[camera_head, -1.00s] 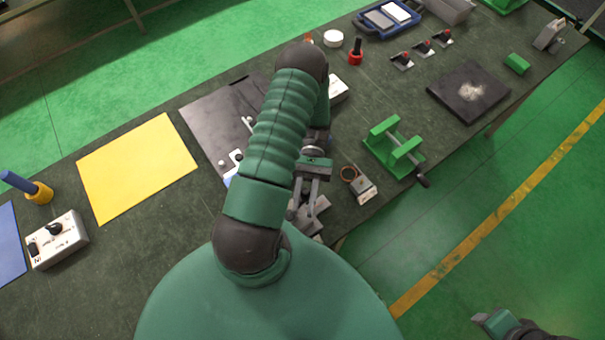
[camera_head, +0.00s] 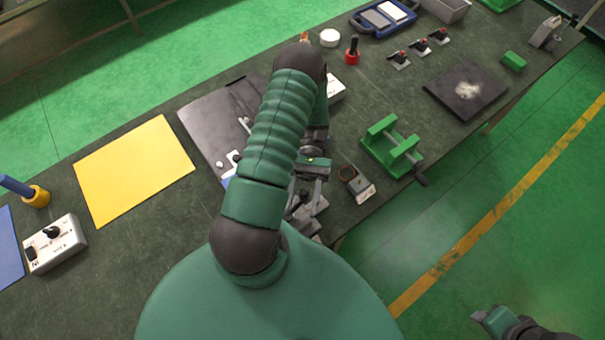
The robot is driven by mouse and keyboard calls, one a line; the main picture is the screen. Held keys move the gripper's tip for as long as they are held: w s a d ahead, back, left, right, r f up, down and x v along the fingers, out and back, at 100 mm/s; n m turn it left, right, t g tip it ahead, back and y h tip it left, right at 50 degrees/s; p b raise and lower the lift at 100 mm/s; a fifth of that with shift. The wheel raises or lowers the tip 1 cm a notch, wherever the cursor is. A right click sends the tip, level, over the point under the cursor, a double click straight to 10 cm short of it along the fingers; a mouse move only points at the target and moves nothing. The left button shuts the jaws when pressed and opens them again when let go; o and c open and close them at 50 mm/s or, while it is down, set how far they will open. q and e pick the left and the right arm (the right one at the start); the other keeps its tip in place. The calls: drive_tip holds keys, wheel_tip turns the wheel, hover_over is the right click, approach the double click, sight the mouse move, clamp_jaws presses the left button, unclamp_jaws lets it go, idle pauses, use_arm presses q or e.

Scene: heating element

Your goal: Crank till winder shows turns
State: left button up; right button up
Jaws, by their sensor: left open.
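A green winder frame (camera_head: 380,150) with a metal shaft stands on the workbench, right of my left arm. Its dark crank handle (camera_head: 420,180) sticks out at the lower right, over the bench's front edge. My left gripper (camera_head: 307,198) is open, pointing down the picture, left of the winder and apart from it. Grey metal parts lie under and beside its fingers; my arm hides part of this area. A small grey device (camera_head: 361,190) with a copper-coloured ring lies between gripper and winder. My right gripper (camera_head: 483,319) shows at the bottom right, off the bench. I cannot read any turn count.
A dark plate (camera_head: 465,92) lies right of the winder. Several small switches, a red-based post (camera_head: 352,52) and a blue meter (camera_head: 370,20) stand at the back. A yellow sheet (camera_head: 130,170) and a white control box (camera_head: 58,243) are on the left. Floor right of the bench is clear.

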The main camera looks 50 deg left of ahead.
use_arm(q)
drive_tip(key=v, duration=0.7)
drive_tip(key=shift+w+a, duration=0.2)
drive_tip(key=shift+a, duration=0.05)
drive_tip(key=shift+d, duration=0.1)
